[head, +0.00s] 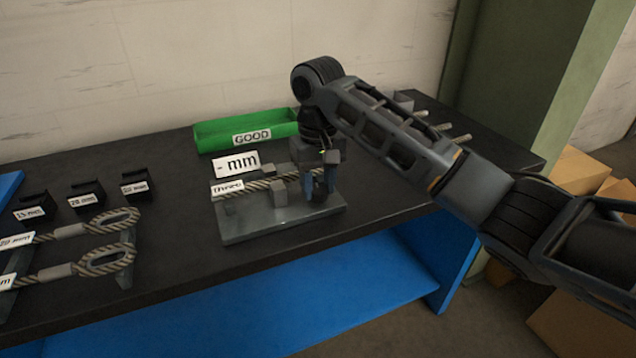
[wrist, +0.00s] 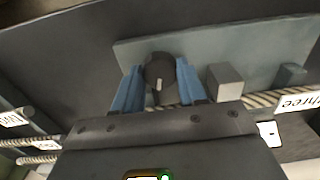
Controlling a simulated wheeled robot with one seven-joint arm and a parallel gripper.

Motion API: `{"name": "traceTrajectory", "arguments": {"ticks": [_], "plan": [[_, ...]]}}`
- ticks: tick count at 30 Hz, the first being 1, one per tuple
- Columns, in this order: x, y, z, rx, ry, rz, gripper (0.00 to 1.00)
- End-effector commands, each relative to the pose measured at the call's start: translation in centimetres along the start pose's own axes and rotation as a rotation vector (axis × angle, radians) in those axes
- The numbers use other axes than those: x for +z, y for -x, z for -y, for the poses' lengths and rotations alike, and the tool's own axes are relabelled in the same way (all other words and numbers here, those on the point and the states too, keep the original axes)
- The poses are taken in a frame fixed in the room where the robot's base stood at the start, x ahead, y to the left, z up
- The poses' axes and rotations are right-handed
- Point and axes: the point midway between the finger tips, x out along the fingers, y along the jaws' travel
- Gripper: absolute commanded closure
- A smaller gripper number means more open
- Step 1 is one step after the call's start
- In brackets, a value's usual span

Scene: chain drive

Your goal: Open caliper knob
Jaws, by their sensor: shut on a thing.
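The caliper knob (wrist: 160,72) is round and black with a pale pointer line, and in the wrist view it sits between the two blue fingers of my gripper (wrist: 160,88). My gripper is shut on the knob. In the head view my gripper (head: 319,186) points down at the right end of the caliper's grey base plate (head: 262,229), and it hides the knob there. A steel rope (head: 262,183) with a "three" label lies along the plate past a grey block (head: 279,193).
A green tray (head: 215,134) marked "GOOD" stands at the back. Black holders (head: 87,195) with mm labels and looped ropes (head: 105,260) lie at the left. Dark table surface (head: 178,230) is clear left of the plate.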

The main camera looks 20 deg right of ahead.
Motion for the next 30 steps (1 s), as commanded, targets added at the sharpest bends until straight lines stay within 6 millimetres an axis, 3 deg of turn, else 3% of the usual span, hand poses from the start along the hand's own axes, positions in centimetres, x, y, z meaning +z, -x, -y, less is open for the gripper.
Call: {"name": "traceTrajectory", "arguments": {"ticks": [4,18,29,30], "plan": [[0.0,0.03,-0.01,0.0,0.0,0.0,0.89],[0.03,0.15,-0.01,0.0,0.241,0.002,0.89],[0.02,-0.01,-0.02,0.0,0.266,0.001,0.89],[0.02,-0.02,-0.02,0.001,0.266,0.001,0.56]]}}
